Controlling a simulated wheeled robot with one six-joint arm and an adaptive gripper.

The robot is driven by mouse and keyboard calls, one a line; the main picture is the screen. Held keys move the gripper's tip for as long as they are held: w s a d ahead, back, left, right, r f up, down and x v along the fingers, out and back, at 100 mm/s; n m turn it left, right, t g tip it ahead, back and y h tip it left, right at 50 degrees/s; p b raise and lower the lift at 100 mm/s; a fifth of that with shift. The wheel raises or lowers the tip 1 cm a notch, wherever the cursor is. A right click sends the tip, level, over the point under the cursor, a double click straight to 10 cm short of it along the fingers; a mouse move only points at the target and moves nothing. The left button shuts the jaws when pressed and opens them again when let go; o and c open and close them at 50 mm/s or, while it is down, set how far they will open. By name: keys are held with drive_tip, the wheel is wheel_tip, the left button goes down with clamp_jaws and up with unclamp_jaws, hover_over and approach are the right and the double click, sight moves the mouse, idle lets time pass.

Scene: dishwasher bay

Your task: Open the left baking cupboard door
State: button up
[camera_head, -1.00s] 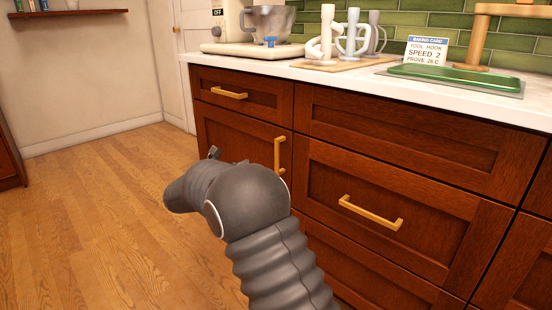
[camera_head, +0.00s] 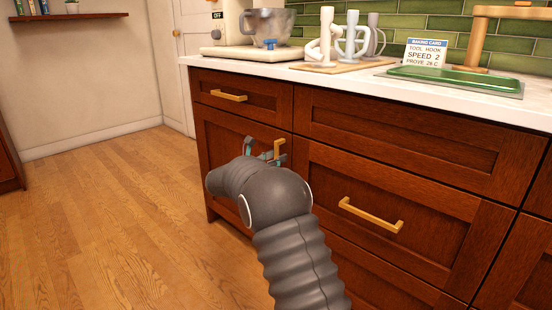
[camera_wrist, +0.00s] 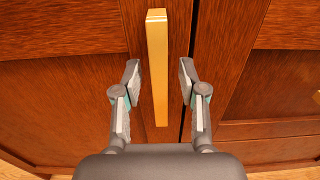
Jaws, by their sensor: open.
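The left cupboard door (camera_head: 225,150) is dark reddish wood and sits under the small top drawer, flush with the cabinet front. Its vertical brass handle (camera_head: 278,149) is near the door's right edge; my arm hides its lower part in the head view. In the wrist view the handle (camera_wrist: 157,70) stands upright near the middle. My gripper (camera_head: 264,148) is open in front of the door. In the wrist view the fingertips of my gripper (camera_wrist: 158,75) lie to the left and right of the handle, with a gap on each side. I cannot tell how deep the fingers reach.
The small top drawer has a brass handle (camera_head: 229,95). A wide drawer to the right has a horizontal handle (camera_head: 371,215). The white counter (camera_head: 310,70) carries a mixer bowl (camera_head: 268,26), dough hooks and a green tray (camera_head: 455,77). The wooden floor (camera_head: 110,220) at left is clear.

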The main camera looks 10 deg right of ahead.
drive_tip(key=shift+w+d, duration=0.2)
drive_tip(key=shift+d, duration=0.05)
clamp_jaws()
drive_tip(key=shift+s+a, duration=0.1)
